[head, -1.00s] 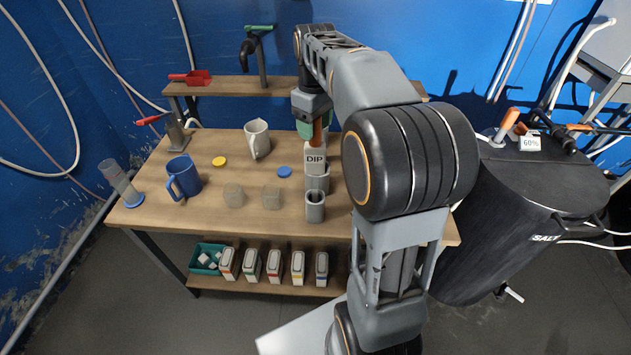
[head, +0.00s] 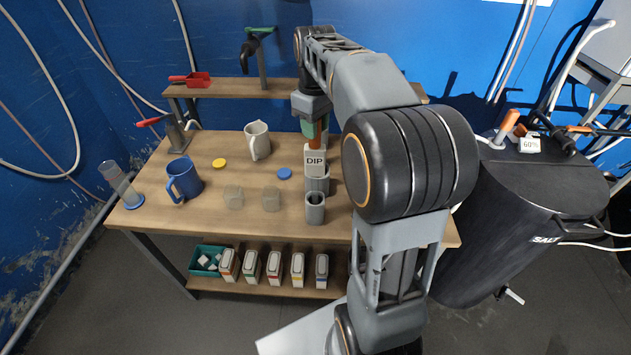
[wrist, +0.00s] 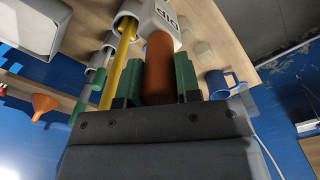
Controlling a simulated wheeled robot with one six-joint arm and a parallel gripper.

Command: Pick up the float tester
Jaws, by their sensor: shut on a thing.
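A tester with a brown handle and a pale block marked DIP (head: 315,161) stands upright at the grey holders on the workbench. I take it for the float tester; no label says so. The wrist view shows its brown handle (wrist: 159,66) between green fingers. My gripper (head: 315,130) points down and is shut on this handle. The lower end of the tester is hidden, so I cannot tell whether it is inside a holder.
A front grey cup (head: 315,208) is beside the tester. The bench (head: 225,218) also carries a blue mug (head: 183,180), a white jug (head: 257,141) and two clear blocks. The wrist view shows a yellow rod (wrist: 119,62) close beside the handle. A black salt tank (head: 510,235) stands right.

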